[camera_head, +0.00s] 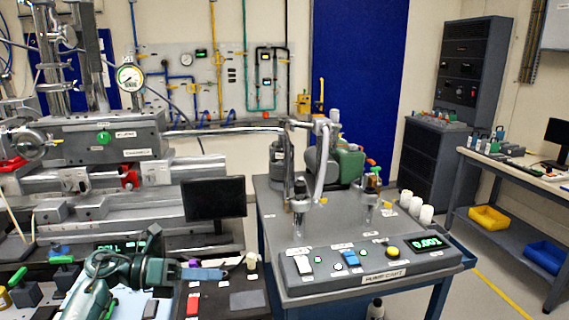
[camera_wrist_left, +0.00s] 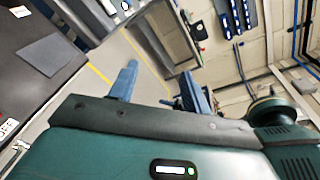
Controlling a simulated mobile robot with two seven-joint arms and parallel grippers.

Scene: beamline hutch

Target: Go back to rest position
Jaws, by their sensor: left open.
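My left arm comes in low at the left of the head view, over a cluttered bench. Its gripper (camera_head: 192,271) points right, above the bench and near the small black monitor's foot. In the left wrist view, the two blue fingers of this gripper (camera_wrist_left: 160,75) stand apart with nothing between them, so it is open and empty. A strip of floor with a yellow line shows beyond the fingers. My right gripper is in neither view.
A small black monitor (camera_head: 214,198) stands just behind the left gripper. A pump cart (camera_head: 372,283) with a control panel is to the right. Beyond it are a grey cabinet (camera_head: 440,155) and a side table (camera_head: 520,172) with yellow and blue bins. Open floor lies between cart and table.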

